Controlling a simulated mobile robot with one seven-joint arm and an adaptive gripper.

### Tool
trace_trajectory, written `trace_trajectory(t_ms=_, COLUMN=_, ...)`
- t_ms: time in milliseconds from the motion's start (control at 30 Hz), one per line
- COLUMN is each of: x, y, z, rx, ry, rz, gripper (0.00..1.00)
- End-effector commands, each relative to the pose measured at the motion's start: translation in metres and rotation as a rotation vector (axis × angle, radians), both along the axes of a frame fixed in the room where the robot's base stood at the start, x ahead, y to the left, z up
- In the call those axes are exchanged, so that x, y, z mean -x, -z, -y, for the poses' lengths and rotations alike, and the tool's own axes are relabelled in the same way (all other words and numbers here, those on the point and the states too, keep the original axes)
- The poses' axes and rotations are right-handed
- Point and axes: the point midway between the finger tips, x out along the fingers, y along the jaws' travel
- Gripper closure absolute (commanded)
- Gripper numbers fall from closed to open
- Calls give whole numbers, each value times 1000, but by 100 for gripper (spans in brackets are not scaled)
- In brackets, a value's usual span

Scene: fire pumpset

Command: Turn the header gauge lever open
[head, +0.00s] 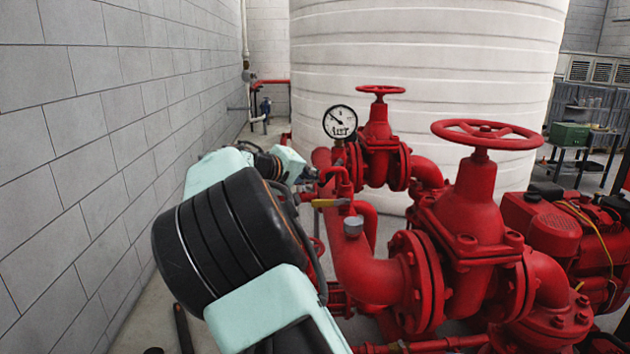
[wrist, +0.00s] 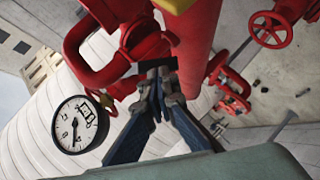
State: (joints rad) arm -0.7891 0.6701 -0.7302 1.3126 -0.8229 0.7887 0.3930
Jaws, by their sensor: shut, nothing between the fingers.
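The header pressure gauge (head: 340,122) has a white dial and black rim, and stands above the red header pipe. It also shows at the left in the wrist view (wrist: 80,125). A yellow lever (head: 330,202) sits on the small red piping below the gauge. A piece of yellow, likely the same lever, shows at the top edge of the wrist view (wrist: 176,5). My gripper (wrist: 158,76) is shut and empty, its dark fingertips in front of the red pipe and apart from the yellow piece. In the head view my arm partly hides the gripper.
A red valve with a large handwheel (head: 486,134) stands to the right, and a smaller handwheel valve (head: 380,92) stands behind. A white tank (head: 430,60) fills the background. A grey block wall (head: 90,120) runs along the left.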

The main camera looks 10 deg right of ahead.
Motion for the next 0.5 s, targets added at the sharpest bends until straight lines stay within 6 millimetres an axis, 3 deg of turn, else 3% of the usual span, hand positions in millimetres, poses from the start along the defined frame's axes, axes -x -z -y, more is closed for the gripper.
trace_trajectory(t_ms=33, x=1, y=8, z=2, rx=22, ry=4, rz=-3, gripper=100)
trace_trajectory(t_ms=500, x=1, y=31, z=15, rx=345, ry=6, rz=-22, gripper=100)
